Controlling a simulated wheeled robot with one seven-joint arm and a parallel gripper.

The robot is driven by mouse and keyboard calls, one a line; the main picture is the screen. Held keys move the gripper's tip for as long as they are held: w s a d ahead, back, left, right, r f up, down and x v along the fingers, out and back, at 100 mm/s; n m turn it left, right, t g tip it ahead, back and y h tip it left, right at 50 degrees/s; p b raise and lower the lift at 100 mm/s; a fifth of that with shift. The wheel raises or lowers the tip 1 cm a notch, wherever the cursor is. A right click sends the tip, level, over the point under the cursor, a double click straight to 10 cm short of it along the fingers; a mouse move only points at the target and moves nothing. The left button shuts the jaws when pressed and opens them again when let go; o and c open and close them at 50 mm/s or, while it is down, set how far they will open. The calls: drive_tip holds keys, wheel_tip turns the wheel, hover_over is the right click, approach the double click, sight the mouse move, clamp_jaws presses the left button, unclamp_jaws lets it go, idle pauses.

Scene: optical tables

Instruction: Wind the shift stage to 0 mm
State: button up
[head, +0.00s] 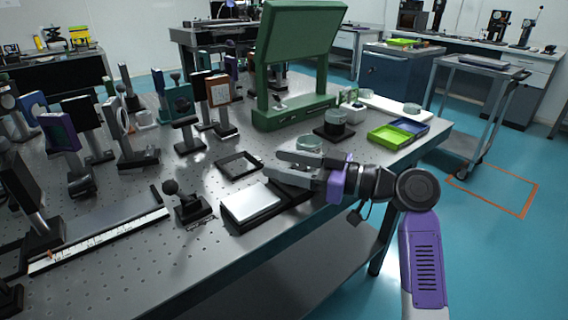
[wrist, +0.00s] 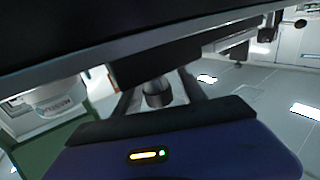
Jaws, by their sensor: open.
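The likely shift stage is a low black block with a pale plate on top (head: 252,203), near the table's front edge in the head view. I cannot read a scale or its setting. My gripper (head: 280,166) reaches in from the right, just behind and right of this block, with its fingers pointing left. In the wrist view my gripper (wrist: 158,88) is open. A dark round knob-like part (wrist: 158,93) shows between the fingers, under a dark body. I cannot tell whether the fingers touch it.
A rail with a white ruler (head: 100,240) and a small black post (head: 190,203) stand left. A flat black frame (head: 239,165) lies behind. A green board (head: 296,60) and several optic mounts stand farther back. A yellow-green tray (head: 390,137) is right.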

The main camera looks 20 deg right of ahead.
drive_tip(key=v, duration=0.8)
drive_tip(key=shift+a+p, duration=0.1)
drive_tip(key=shift+p, duration=0.2)
